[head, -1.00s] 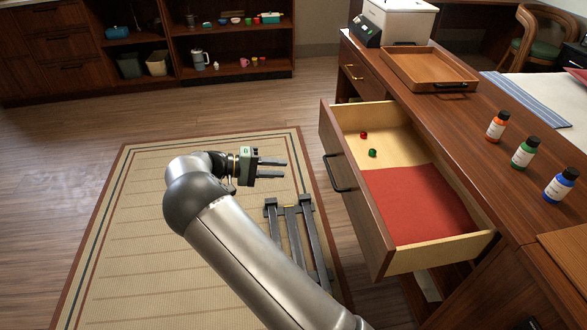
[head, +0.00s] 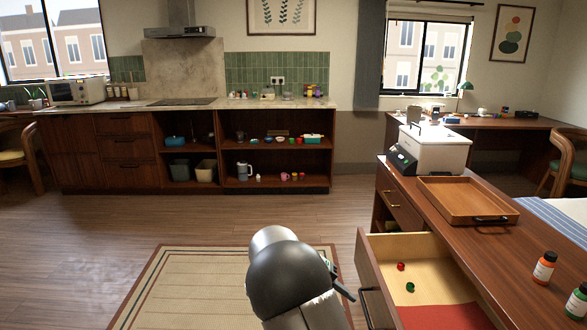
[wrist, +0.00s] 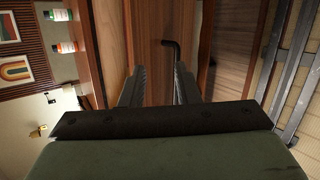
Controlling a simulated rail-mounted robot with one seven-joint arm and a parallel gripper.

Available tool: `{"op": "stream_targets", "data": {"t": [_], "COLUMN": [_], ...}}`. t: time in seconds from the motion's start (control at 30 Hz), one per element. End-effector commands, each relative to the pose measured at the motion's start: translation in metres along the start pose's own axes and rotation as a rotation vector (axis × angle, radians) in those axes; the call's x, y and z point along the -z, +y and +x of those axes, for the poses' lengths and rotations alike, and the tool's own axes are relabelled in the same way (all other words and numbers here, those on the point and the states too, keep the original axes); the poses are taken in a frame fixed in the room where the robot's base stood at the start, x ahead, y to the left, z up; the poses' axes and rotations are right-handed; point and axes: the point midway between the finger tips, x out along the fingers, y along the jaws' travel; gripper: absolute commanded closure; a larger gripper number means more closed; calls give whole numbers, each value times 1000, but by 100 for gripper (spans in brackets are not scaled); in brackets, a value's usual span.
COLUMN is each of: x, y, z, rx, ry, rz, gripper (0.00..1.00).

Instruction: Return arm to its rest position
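My arm (head: 287,275) rises from the bottom middle of the head view, in front of the rug and left of the open drawer (head: 366,285). My gripper is mostly hidden behind the arm there. In the wrist view my gripper (wrist: 158,80) has its two fingers apart, with nothing between them. A dark drawer handle (wrist: 172,48) and wood fronts show beyond the fingertips, apart from them as far as I can tell.
The drawer holds a red cap (head: 401,267), a green cap (head: 410,287) and a red mat (head: 445,317). On the counter are a wooden tray (head: 462,211), an orange bottle (head: 544,268) and a green bottle (head: 578,302). The floor at left is clear.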

Motion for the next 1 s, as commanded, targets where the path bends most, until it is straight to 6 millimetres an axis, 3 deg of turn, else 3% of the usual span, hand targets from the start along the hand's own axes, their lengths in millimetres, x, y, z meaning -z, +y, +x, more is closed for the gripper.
{"op": "stream_targets", "data": {"t": [0.03,0.3,0.5,0.6,0.8,1.0], "x": [-23,-144,-236,-272,-308,-313], "y": [30,96,121,124,120,117], "z": [-2,-8,-22,-26,-26,-25], "rx": [103,569,806,872,926,934], "ry": [-21,8,123,181,251,261], "rz": [-13,-77,-67,-53,-26,-24], "gripper": [71,71,71,71,71,71]}}
